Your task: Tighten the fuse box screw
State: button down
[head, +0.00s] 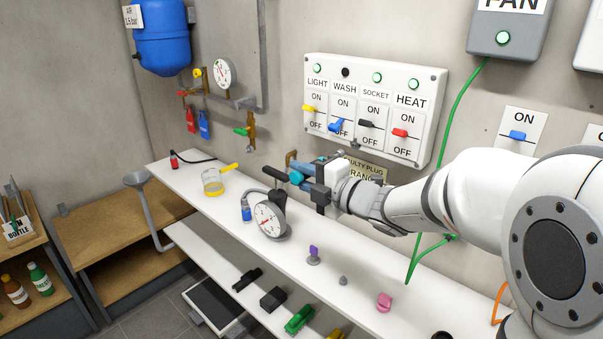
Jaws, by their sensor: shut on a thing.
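The white fuse box (374,76) hangs on the concrete wall, with switches labelled LIGHT, WASH, SOCKET and HEAT. A small grey knob-like piece (355,146) shows at its lower edge; I cannot tell whether it is the screw. My gripper (296,178) is below the box's lower left, above the white shelf and apart from the box. It is shut on a blue tool-like thing (301,167), partly hidden by the dark fingers. I cannot make out the thing's tip or full shape.
The white shelf (357,255) holds a round gauge (268,220) and a yellow-banded jug (213,183). A faulty-plug sign (368,168) is behind my wrist. A green cable (451,120) hangs to the right. A lower shelf (222,265) carries several small parts.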

jog(key=shift+s+a, duration=0.1)
jog(key=shift+a, duration=0.1)
jog(key=shift+f+b, duration=0.15)
jog(key=shift+b, duration=0.25)
jog(key=shift+w+d, duration=0.95)
jog(key=shift+w, duration=0.15)
jog(key=shift+w+d, duration=0.6)
jog(key=shift+w, duration=0.2)
